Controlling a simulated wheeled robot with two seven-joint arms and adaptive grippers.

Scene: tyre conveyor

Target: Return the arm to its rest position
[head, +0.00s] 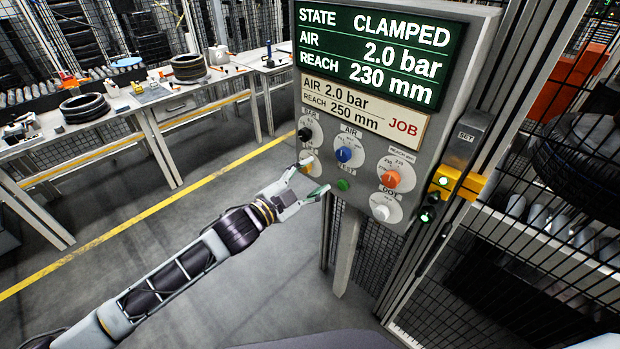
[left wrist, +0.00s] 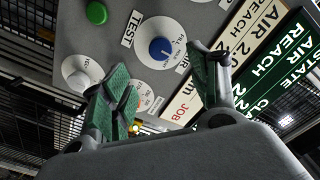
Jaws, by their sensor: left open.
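My left gripper (head: 312,179) is open and empty, just in front of the lower left of the grey control panel (head: 448,135). In the left wrist view its two green-padded fingers (left wrist: 165,85) stand apart with the panel behind them. My left arm reaches in from the lower left. The panel's green screen (head: 375,55) reads STATE CLAMPED, AIR 2.0 bar, REACH 230 mm. The job card (head: 363,113) reads AIR 2.0 bar, REACH 250 mm. The blue knob (head: 344,154), orange knob (head: 390,179), white knob (head: 381,212) and green button (head: 343,185) are on the panel. My right gripper is not in view.
Workbenches (head: 150,102) with tyres and tools stand at the back left. A wire fence (head: 520,240) and a post stand right of the panel, with a tyre (head: 580,165) behind. The grey floor (head: 215,180) left of the panel is clear, crossed by a yellow line.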

